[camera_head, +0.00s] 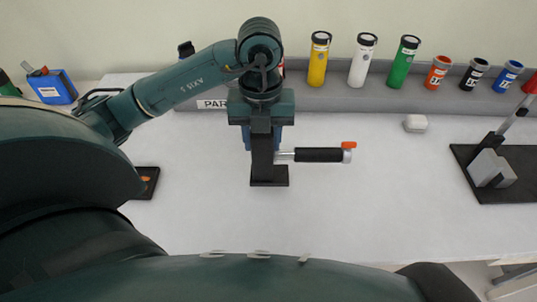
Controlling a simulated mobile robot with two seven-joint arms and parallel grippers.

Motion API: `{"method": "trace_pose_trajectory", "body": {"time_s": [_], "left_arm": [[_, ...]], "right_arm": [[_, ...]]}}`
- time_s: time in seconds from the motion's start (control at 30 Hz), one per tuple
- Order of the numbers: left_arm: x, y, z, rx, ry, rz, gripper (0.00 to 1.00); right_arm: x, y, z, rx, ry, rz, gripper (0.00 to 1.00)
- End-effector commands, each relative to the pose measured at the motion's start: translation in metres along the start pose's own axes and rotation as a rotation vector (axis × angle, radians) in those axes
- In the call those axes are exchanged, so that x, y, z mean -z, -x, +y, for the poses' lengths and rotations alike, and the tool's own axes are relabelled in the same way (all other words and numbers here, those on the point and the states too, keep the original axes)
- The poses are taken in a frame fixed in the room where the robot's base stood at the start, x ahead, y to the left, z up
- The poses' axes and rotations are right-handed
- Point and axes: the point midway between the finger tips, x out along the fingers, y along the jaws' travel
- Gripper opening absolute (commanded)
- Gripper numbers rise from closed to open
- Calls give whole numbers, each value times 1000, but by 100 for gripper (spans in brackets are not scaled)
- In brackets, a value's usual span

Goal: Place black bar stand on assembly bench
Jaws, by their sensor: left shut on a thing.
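The black bar stand (264,160) is an upright dark post on a small flat base, at the middle of the head view. My left gripper (262,132) comes down from above and is shut on the upper part of the post, hiding its top. A black horizontal bar with a silver rod and an orange tip (349,146) sticks out to the right from the post. The stand looks upright over the white assembly bench (390,215). I cannot tell whether its base touches the bench. My right gripper is not in view.
A grey rack (385,97) along the back holds yellow, white, green and other coloured cylinders. A white block (415,123) lies right of the stand. A black plate with a grey fixture (491,170) is at the right. A dark tray (147,182) is at the left. The front middle is clear.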

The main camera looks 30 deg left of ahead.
Motion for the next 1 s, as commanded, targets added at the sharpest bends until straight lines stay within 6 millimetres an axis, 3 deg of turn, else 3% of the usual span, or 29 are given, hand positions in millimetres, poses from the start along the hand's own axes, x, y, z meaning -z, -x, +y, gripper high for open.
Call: {"method": "trace_pose_trajectory", "body": {"time_s": [0.17, 0.43, 0.8, 0.83, 1.0], "left_arm": [[-1, -10, 0, 1, 0, -2, 0], [-1, -42, 1, 0, 0, -2, 0], [-1, -48, 0, 2, -1, -5, 0], [-1, -47, 0, 0, -2, -3, 42], [-1, -47, 0, 0, -2, -3, 56]], "right_arm": [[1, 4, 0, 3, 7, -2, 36], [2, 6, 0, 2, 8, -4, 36], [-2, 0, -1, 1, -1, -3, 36], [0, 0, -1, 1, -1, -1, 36], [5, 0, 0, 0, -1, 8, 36]]}}
